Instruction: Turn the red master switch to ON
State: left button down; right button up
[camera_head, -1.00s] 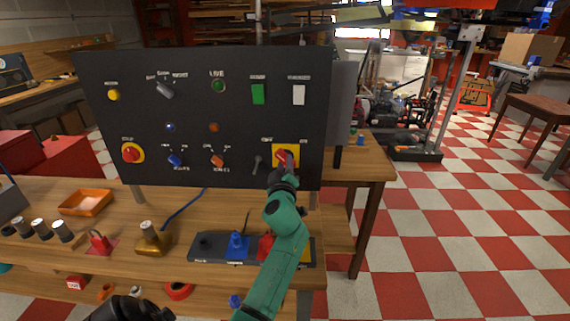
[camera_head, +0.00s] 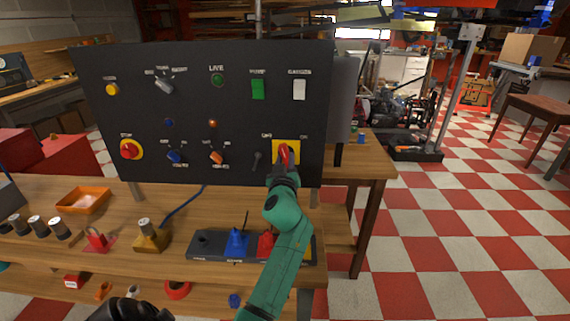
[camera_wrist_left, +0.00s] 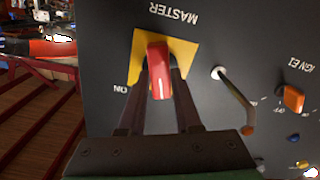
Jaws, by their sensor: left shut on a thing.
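The red master switch (camera_head: 284,152) sits on a yellow plate (camera_head: 293,146) at the lower right of the black panel. My left gripper (camera_head: 284,166) reaches up to it from below and is shut on its red handle. In the left wrist view, the red handle (camera_wrist_left: 158,68) stands between the two dark fingers (camera_wrist_left: 163,108), nearly in line with them. There the picture is upside down, with MASTER above the yellow plate (camera_wrist_left: 187,52) and ON to its lower left. The OFF and ON marks are small in the head view.
A small grey toggle lever (camera_head: 257,160) stands close left of the switch, also seen in the wrist view (camera_wrist_left: 235,98). An orange knob (camera_head: 216,157) and a red stop button (camera_head: 129,149) are further left. Below, a dark strip (camera_head: 208,254) holds coloured parts on the wooden bench (camera_head: 190,215).

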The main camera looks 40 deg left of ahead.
pick_arm(q)
jog(key=m, duration=0.3)
jog(key=shift+r+m, duration=0.2)
jog(key=shift+m, duration=0.2)
jog(key=m, duration=0.2)
jog(key=shift+m, duration=0.4)
jog(key=m, duration=0.5)
jog(key=shift+r+m, duration=0.1)
jog(key=shift+m, duration=0.5)
jog(key=c, duration=0.6)
grip_release()
jog(key=shift+w, duration=0.1)
jog(key=shift+w+a+f, duration=0.1)
jog(key=shift+a+f, duration=0.05)
jog(key=shift+f, duration=0.1)
